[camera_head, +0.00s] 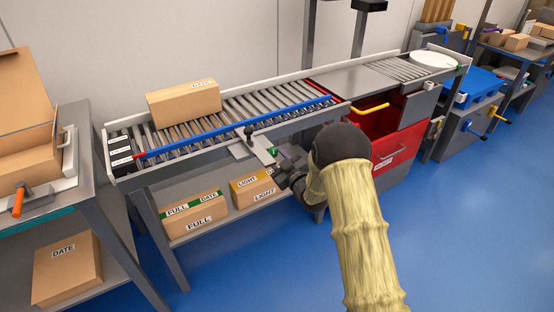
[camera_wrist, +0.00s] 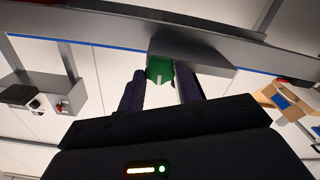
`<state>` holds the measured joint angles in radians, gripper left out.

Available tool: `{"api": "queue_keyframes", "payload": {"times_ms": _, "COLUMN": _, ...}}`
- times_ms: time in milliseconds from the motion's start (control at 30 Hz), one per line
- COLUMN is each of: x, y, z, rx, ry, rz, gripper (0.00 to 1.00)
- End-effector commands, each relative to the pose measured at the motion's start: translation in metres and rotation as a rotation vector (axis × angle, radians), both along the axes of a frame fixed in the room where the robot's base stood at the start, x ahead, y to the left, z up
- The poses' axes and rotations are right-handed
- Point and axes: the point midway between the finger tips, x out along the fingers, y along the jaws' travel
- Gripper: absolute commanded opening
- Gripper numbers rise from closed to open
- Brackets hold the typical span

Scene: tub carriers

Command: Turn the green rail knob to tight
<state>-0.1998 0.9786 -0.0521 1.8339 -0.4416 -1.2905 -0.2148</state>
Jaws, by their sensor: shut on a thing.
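The green rail knob (camera_wrist: 159,68) sits between the two fingers of my gripper (camera_wrist: 160,82) in the wrist view, below a grey bracket on the rail. A short pale mark shows on the knob. In the head view my gripper (camera_head: 281,163) is at the front side of the roller conveyor (camera_head: 222,117), near a grey plate (camera_head: 262,150) with a black lever knob (camera_head: 249,131). The gripper is shut on the green knob. The knob is mostly hidden in the head view, and I cannot read any tight marking.
A blue rail (camera_head: 222,129) runs along the conveyor, with a cardboard box (camera_head: 184,103) on the rollers. Labelled boxes (camera_head: 194,215) stand on the shelf below. A red cabinet (camera_head: 396,150) with a yellow handle (camera_head: 370,109) is right of my gripper. The blue floor at right is clear.

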Motion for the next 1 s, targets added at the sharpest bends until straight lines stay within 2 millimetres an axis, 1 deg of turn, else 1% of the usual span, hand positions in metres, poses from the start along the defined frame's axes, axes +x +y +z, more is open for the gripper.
{"api": "queue_keyframes", "payload": {"times_ms": 33, "x": -0.0004, "y": -0.0017, "z": -0.0030, "rx": 0.016, "ry": 0.019, "rz": -0.003, "gripper": 0.12}}
{"api": "queue_keyframes", "payload": {"times_ms": 267, "x": -0.0007, "y": -0.0013, "z": -0.0036, "rx": 0.069, "ry": 0.056, "rz": -0.002, "gripper": 0.12}}
{"api": "queue_keyframes", "payload": {"times_ms": 667, "x": -0.0011, "y": -0.0010, "z": -0.0041, "rx": 0.076, "ry": 0.063, "rz": -0.002, "gripper": 0.12}}
{"api": "queue_keyframes", "payload": {"times_ms": 700, "x": -0.0012, "y": -0.0010, "z": -0.0043, "rx": 0.076, "ry": 0.063, "rz": -0.002, "gripper": 0.36}}
{"api": "queue_keyframes", "payload": {"times_ms": 767, "x": -0.0011, "y": -0.0009, "z": -0.0040, "rx": 0.075, "ry": 0.062, "rz": -0.001, "gripper": 0.48}}
{"api": "queue_keyframes", "payload": {"times_ms": 800, "x": -0.0010, "y": -0.0008, "z": -0.0037, "rx": 0.076, "ry": 0.061, "rz": -0.001, "gripper": 0.56}}
{"api": "queue_keyframes", "payload": {"times_ms": 1000, "x": -0.0006, "y": -0.0004, "z": -0.0022, "rx": 0.076, "ry": 0.057, "rz": -0.001, "gripper": 0.56}}
